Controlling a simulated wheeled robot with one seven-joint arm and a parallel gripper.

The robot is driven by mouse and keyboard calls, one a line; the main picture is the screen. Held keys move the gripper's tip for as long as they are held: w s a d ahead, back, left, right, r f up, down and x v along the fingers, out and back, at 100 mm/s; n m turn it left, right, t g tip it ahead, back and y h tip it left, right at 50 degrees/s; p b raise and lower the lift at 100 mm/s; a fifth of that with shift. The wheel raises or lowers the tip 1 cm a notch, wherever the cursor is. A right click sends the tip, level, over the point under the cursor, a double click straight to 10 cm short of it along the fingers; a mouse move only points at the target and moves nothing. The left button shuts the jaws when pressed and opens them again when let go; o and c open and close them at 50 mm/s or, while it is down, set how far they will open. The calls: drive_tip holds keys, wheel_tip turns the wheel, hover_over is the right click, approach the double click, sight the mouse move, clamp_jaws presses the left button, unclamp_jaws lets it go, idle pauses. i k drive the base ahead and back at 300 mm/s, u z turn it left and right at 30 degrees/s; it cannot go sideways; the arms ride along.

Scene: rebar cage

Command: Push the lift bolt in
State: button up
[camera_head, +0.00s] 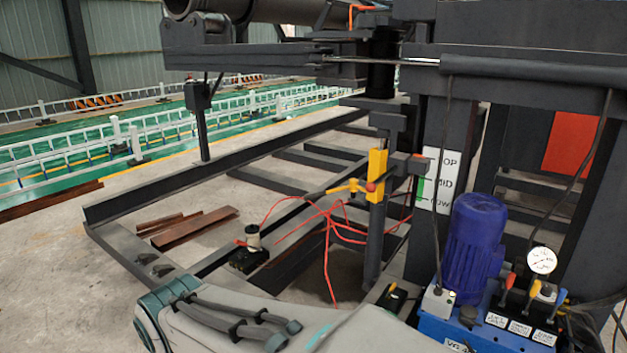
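A yellow block (376,176) sits on the dark upright post in the middle of the view. An orange bolt-like bar with a handle (350,187) sticks out from its left side. This looks like the lift bolt, but it is too small to tell how far in it sits. Red cords hang around it. A grey and teal link of my arm (235,318) crosses the bottom of the view, well below and in front of the yellow block. My gripper is not in view.
A blue motor (473,250) on a blue base with a gauge (541,260) and levers stands at the lower right. Red cords (325,215) spread over the dark floor frame (170,187). Rusty bars (195,228) lie inside it. Bare floor is open at the left.

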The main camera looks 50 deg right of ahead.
sight(371, 187)
drive_tip(key=z, duration=0.75)
drive_tip(key=i, duration=0.9)
drive_tip(key=z, duration=1.4)
drive_tip(key=i, duration=0.4)
drive_tip(key=z, duration=0.25)
